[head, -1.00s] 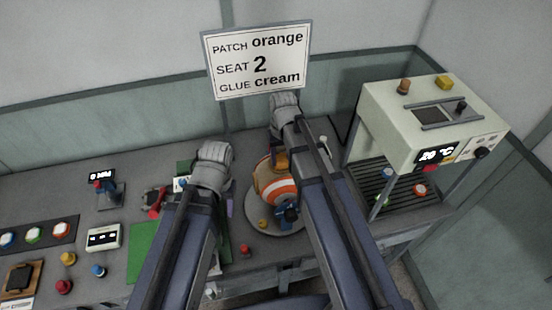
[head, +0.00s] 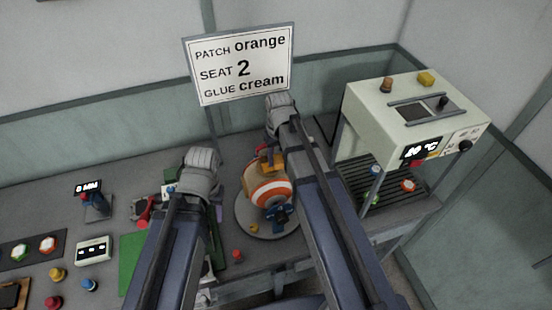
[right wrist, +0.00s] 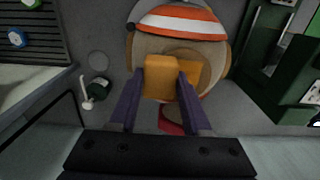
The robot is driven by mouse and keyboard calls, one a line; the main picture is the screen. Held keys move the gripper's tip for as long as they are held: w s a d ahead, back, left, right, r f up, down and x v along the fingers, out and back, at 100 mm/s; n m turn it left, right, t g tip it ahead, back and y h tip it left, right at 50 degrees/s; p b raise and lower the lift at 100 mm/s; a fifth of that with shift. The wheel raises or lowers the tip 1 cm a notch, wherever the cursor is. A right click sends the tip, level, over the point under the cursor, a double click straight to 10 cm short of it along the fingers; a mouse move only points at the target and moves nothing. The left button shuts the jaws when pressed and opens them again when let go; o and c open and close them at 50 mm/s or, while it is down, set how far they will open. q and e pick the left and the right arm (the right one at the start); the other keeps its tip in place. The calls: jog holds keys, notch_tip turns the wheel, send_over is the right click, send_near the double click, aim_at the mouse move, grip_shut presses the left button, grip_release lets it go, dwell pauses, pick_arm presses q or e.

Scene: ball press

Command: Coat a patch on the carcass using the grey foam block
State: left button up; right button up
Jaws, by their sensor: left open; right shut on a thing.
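The carcass (head: 270,192) is a ball with orange and white stripes on a round grey plate (head: 247,222), partly hidden by my right arm. It also shows in the right wrist view (right wrist: 182,22), with its pale open side toward the camera. My right gripper (right wrist: 161,78) is shut on an orange block (right wrist: 160,72) close to the carcass; I cannot tell whether they touch. Another orange piece (right wrist: 192,72) shows just behind. I cannot make out a grey foam block. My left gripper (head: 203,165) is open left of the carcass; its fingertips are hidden.
A sign (head: 240,67) reads patch orange, seat 2, glue cream. A cream machine (head: 415,115) showing 20 °C stands right, over a slatted shelf. A green mat (head: 133,262), coloured knobs and a small display post (head: 92,200) are on the left. A dark green bottle (right wrist: 98,88) stands near the carcass.

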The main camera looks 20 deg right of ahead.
jog(key=shift+r+p, duration=0.35)
jog(key=shift+r, duration=0.2)
notch_tip(320, 180, up, 2)
jog(key=shift+r+p, duration=0.25)
jog(key=shift+p, duration=1)
jog(key=shift+r+p, duration=1.1)
jog(key=shift+r, duration=0.1)
notch_tip(320, 180, up, 3)
jog(key=p, duration=0.3)
jog(key=shift+f, duration=0.25)
